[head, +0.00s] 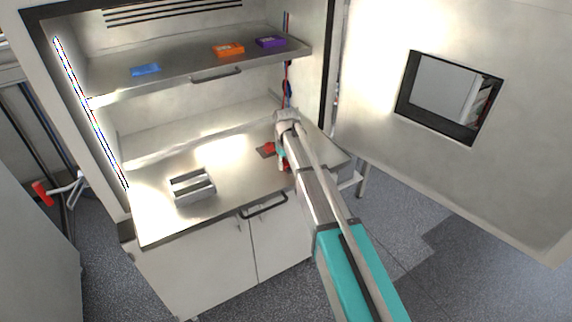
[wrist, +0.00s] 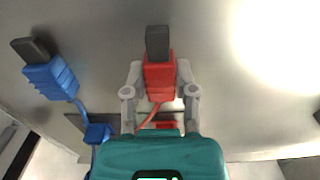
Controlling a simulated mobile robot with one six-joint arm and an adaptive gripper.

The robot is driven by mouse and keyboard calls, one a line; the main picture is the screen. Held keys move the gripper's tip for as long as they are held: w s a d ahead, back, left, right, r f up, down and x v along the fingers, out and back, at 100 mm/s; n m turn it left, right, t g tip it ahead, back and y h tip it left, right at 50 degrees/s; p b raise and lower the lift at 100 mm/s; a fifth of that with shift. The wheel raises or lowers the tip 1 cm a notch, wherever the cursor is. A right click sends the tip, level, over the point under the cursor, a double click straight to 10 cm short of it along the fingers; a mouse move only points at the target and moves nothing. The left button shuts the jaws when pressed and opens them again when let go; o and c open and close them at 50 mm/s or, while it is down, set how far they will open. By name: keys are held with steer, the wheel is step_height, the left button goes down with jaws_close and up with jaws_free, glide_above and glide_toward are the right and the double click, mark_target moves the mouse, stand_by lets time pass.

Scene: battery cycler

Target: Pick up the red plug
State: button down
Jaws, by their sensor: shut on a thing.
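The red plug (wrist: 158,78) has a ribbed red body and a dark tip pointing to the top of the wrist view. My gripper (wrist: 160,70) has its two grey fingers closed on either side of the plug's body. A red cable runs from the plug back towards the gripper's teal body. In the head view my arm reaches over the right end of the steel worktop (head: 235,185) and hides most of the gripper and the plug.
A blue plug (wrist: 50,75) with a blue cable is at the left in the wrist view. A red block (head: 268,148) on a dark plate lies on the worktop. A metal holder (head: 192,188) stands further left. The shelf (head: 190,72) holds blue, orange and purple boxes. The cabinet door (head: 385,110) stands open at right.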

steer(key=shift+r+p, duration=1.25)
steer(key=shift+r, duration=0.1)
steer(key=s+d+r+p, duration=0.4)
steer(key=s+r+p, duration=0.6)
steer(key=s, duration=0.3)
steer(key=shift+s+d, duration=0.15)
steer(key=shift+d, duration=0.05)
